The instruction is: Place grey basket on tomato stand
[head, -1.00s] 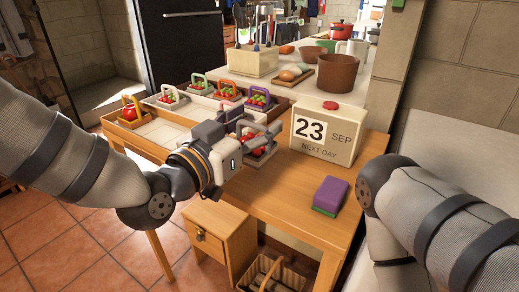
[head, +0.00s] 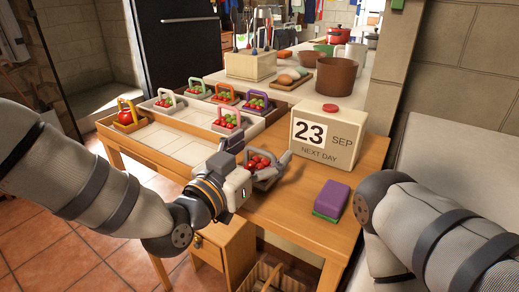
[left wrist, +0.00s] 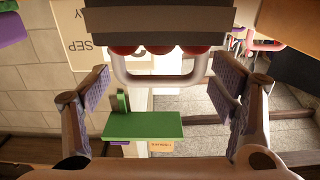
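The grey basket (head: 268,180) of small red tomatoes stands on the wooden table, by the near right end of the tray. In the left wrist view its grey handle (left wrist: 160,80) shows in the gap between my finger pads, which are apart. My left gripper (head: 266,168) is open at the basket; the head view partly hides its far finger. In the left wrist view my left gripper (left wrist: 162,95) shows both fingers spread. The compartmented wooden tray (head: 168,144), seemingly the tomato stand, holds several baskets. My right arm shows at the right, without its gripper.
A calendar block (head: 318,143) stands right of the basket. A purple and green sponge (head: 331,198) lies near the front. A yellow-handled basket (head: 127,117) sits at the tray's left end, and a light-handled one (head: 227,121) nearer the grey basket. Some tray compartments are empty.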

